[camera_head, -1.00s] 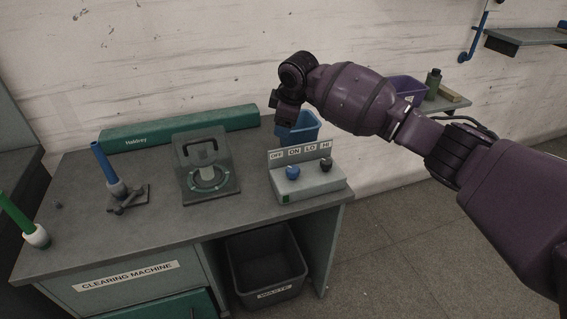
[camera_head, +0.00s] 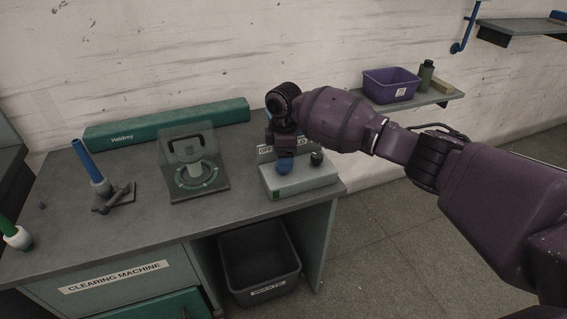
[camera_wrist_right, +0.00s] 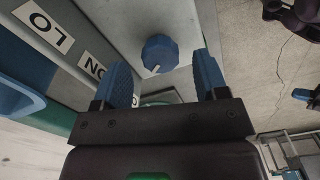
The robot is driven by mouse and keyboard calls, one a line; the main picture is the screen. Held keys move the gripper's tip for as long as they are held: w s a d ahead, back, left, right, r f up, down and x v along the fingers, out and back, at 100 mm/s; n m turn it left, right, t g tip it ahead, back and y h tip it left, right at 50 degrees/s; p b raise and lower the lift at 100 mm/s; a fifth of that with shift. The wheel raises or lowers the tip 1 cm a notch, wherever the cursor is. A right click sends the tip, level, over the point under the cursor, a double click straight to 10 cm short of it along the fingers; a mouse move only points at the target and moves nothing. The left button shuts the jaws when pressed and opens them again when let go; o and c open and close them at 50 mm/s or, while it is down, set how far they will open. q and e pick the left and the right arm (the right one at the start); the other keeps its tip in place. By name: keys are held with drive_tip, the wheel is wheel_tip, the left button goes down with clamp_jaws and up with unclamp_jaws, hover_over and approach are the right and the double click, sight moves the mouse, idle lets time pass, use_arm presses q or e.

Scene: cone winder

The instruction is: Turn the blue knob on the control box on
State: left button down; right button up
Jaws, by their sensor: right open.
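The control box (camera_head: 312,183) stands at the right end of the grey bench, with a label plate along its back. The blue knob (camera_head: 283,168) is on its left side, beside a black knob (camera_head: 317,158). My right gripper (camera_head: 285,150) hangs just above the blue knob and covers part of the label plate. In the right wrist view the blue knob (camera_wrist_right: 160,53) shows a white pointer line and lies ahead of my open gripper (camera_wrist_right: 163,78), roughly between its blue fingers. Nothing is held. The LO and ON labels show there; another is partly hidden.
A clear-fronted device with a handle (camera_head: 195,170) stands left of the box. A blue-handled tool (camera_head: 88,160) and a long green case (camera_head: 165,124) are also on the bench. A waste bin (camera_head: 260,270) is below. A purple bin (camera_head: 390,85) sits on the wall shelf.

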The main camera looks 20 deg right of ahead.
drive_tip(key=shift+f, duration=1.3)
drive_tip(key=shift+r, duration=0.1)
drive_tip(key=c, duration=0.9)
